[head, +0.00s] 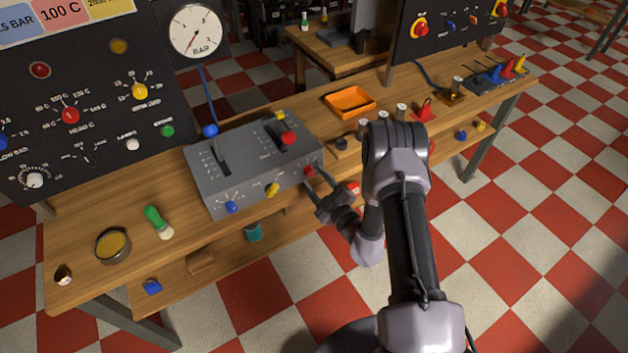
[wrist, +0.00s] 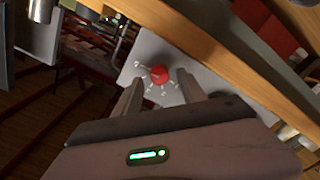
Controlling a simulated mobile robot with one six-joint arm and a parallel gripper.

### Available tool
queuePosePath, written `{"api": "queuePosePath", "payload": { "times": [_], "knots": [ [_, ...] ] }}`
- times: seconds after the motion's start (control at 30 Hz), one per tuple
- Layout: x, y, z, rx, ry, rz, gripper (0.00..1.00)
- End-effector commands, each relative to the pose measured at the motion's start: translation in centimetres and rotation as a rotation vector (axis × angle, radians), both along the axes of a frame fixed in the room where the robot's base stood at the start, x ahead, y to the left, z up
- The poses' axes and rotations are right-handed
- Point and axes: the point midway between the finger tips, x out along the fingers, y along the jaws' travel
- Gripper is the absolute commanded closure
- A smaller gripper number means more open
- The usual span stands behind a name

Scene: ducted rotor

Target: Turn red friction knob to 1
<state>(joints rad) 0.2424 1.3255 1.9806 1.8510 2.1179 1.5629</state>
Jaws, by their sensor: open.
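The red friction knob (head: 309,170) is on the front face of the grey control box (head: 235,163), at the right end of its row of knobs. In the wrist view the red knob (wrist: 159,74) sits on a grey panel with a dial of white marks around it; the digits are too small to read surely. My gripper (head: 322,179) is open in front of the knob. In the wrist view its fingers (wrist: 158,88) stand on either side of the knob, with gaps, and I see no contact. The exact depth between fingertips and knob is hard to tell.
The box also carries a blue knob (head: 231,207), a yellow knob (head: 272,190), and two levers on top. An orange tray (head: 349,102) stands on the wooden bench to the right. A lower shelf holds a teal cup (head: 253,232) below the box.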

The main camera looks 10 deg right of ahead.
Motion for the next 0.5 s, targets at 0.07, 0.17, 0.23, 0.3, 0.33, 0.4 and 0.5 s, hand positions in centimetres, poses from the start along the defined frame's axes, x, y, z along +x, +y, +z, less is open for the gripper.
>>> {"api": "queuePosePath", "payload": {
  "times": [0.07,0.17,0.23,0.3,0.33,0.4,0.5],
  "knots": [
    [0.60,0.24,-0.06,0.000,0.001,0.001,0.51],
    [0.97,0.32,0.01,0.002,0.001,-0.001,0.51],
    [1.02,0.31,0.04,0.002,0.001,-0.001,0.51],
    [1.01,0.31,0.04,0.002,0.001,-0.001,0.51],
    [1.00,0.31,0.04,0.002,0.001,-0.001,0.51],
    [0.99,0.31,0.04,0.001,0.001,-0.001,0.57],
    [0.98,0.31,0.04,0.001,0.001,-0.001,0.77]
  ]
}}
